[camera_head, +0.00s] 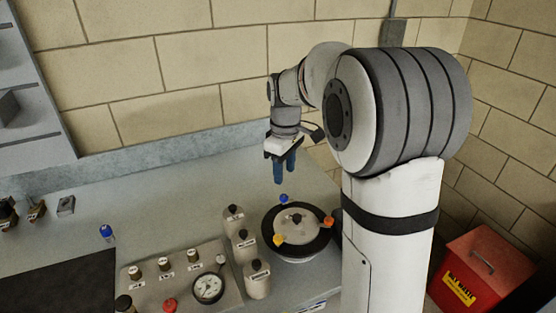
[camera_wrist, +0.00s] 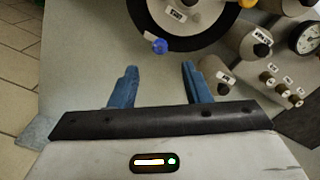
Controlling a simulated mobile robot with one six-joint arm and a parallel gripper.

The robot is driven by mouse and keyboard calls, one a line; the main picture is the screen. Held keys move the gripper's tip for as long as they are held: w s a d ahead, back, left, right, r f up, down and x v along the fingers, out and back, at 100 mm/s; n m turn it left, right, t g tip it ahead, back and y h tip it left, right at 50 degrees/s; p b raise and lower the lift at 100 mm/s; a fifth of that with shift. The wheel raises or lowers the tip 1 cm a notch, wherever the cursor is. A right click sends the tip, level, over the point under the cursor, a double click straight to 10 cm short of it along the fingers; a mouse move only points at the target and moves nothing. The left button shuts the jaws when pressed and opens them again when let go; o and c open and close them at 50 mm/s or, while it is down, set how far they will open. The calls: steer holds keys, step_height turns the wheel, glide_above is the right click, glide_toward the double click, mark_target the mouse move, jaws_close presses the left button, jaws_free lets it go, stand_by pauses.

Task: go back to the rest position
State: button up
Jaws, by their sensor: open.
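My gripper (camera_head: 279,166) hangs from the arm above the back of the bench, pointing down, with its blue fingers. In the wrist view the two blue fingers of my gripper (camera_wrist: 158,84) are spread apart with nothing between them. The gripper is above and behind a round pot (camera_head: 297,225) with a black ring and blue, yellow and orange knobs. The blue knob (camera_wrist: 159,46) shows just beyond the fingertips in the wrist view, apart from them.
Several grey bottles (camera_head: 257,279) stand left of the pot, beside a panel with a gauge (camera_head: 208,287). A blue-capped item (camera_head: 106,233) stands on the bench (camera_head: 160,205). A red waste bin (camera_head: 470,277) is on the floor at right. Grey shelving (camera_head: 30,110) is at upper left.

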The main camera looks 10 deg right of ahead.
steer(key=s+m+t, duration=0.2)
steer(key=s+m, duration=0.7)
steer(key=s, duration=1.4)
steer(key=shift+s+f+t, duration=0.3)
steer(key=shift+f, duration=0.1)
steer(key=shift+d, duration=0.1)
steer(key=shift+c, duration=0.7)
steer(key=shift+s, duration=0.1)
